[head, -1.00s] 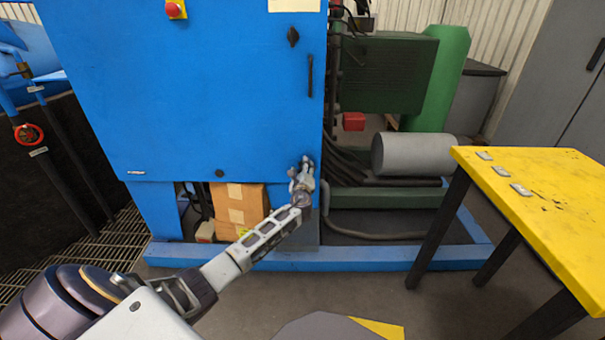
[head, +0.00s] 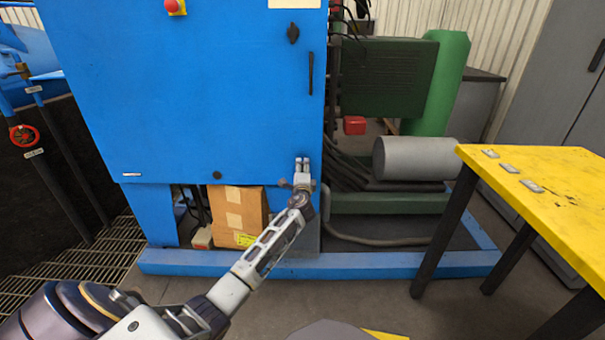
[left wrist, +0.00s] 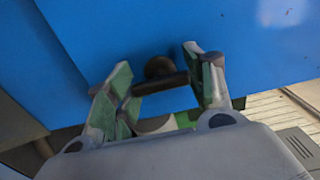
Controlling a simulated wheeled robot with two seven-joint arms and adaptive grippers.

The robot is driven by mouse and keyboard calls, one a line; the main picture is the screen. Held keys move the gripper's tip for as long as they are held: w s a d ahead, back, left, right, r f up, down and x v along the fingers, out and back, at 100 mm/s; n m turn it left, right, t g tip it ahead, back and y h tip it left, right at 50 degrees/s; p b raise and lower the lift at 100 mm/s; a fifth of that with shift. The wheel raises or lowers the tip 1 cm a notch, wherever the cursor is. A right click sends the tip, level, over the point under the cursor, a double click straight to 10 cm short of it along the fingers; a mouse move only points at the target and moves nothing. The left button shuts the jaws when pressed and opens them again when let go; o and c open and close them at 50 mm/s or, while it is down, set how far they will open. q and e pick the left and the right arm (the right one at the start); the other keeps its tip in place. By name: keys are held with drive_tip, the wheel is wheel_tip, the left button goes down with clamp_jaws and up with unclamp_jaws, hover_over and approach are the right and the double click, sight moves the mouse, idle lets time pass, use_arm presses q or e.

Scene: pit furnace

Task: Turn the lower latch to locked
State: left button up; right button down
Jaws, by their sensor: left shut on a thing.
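The lower latch (left wrist: 161,74) shows in the left wrist view as a dark round hub with a short bar across it, on the blue cabinet door near its bottom edge. My left gripper (left wrist: 158,80) has one finger at each end of the bar and is shut on it. The bar lies nearly level in that view. In the head view my left gripper (head: 302,164) is at the lower right corner of the door (head: 200,90) and hides the latch. The upper latch (head: 293,33) is a dark knob near the door's right edge. My right gripper is not in view.
A black door handle (head: 310,73) is above my left gripper. A cardboard box (head: 238,214) sits in the opening below the door. Hoses and a grey cylinder (head: 413,158) are to the right, then a yellow table (head: 545,185). Bare floor lies before the cabinet.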

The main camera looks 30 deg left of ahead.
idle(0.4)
use_arm(q)
drive_tip(key=o, duration=1)
drive_tip(key=shift+o, duration=0.2)
drive_tip(key=shift+s, duration=0.15)
drive_tip(key=shift+s+d, duration=0.35)
drive_tip(key=shift+s, duration=0.1)
drive_tip(key=v, duration=1)
drive_tip(key=shift+s, duration=0.3)
drive_tip(key=shift+d+f, duration=0.1)
